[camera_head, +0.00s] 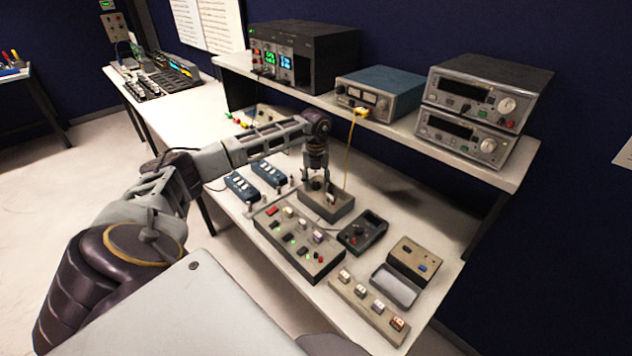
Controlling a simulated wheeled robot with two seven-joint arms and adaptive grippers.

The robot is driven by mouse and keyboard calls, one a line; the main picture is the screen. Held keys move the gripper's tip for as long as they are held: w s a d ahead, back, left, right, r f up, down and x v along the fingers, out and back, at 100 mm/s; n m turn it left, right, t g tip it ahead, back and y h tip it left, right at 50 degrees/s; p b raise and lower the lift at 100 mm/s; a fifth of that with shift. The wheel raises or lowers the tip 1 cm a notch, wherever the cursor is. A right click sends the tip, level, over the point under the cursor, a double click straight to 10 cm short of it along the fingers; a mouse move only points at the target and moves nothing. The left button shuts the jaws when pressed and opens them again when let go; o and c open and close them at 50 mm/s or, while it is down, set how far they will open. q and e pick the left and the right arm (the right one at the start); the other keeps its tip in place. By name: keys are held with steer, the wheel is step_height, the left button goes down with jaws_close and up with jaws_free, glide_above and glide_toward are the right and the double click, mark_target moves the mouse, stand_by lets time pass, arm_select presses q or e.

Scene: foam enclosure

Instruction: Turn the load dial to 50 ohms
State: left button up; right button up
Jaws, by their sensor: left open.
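My left arm reaches in from the left over the bench. Its gripper (317,184) points down over a grey box (341,210) and is open. The fingers are at the top of this box, around or just above a small part there that they largely hide. I cannot tell whether they touch it. A black box (362,233) with a round knob sits just to the right and nearer. Dial markings are too small to read, so I cannot tell which box carries the load dial or its setting. My right gripper is not in view.
A grey panel with lit buttons (300,240) sits in front of the grey box. A strip with several switches (367,307) and a tan box (414,256) are at the right. Instruments, including a blue one (380,93), stand on the raised shelf (400,128). A yellow cable (350,150) hangs close to my gripper.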

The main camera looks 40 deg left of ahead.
mark_target(316, 182)
arm_select(q)
step_height(316, 182, up, 12)
stand_by(0.9)
stand_by(0.7)
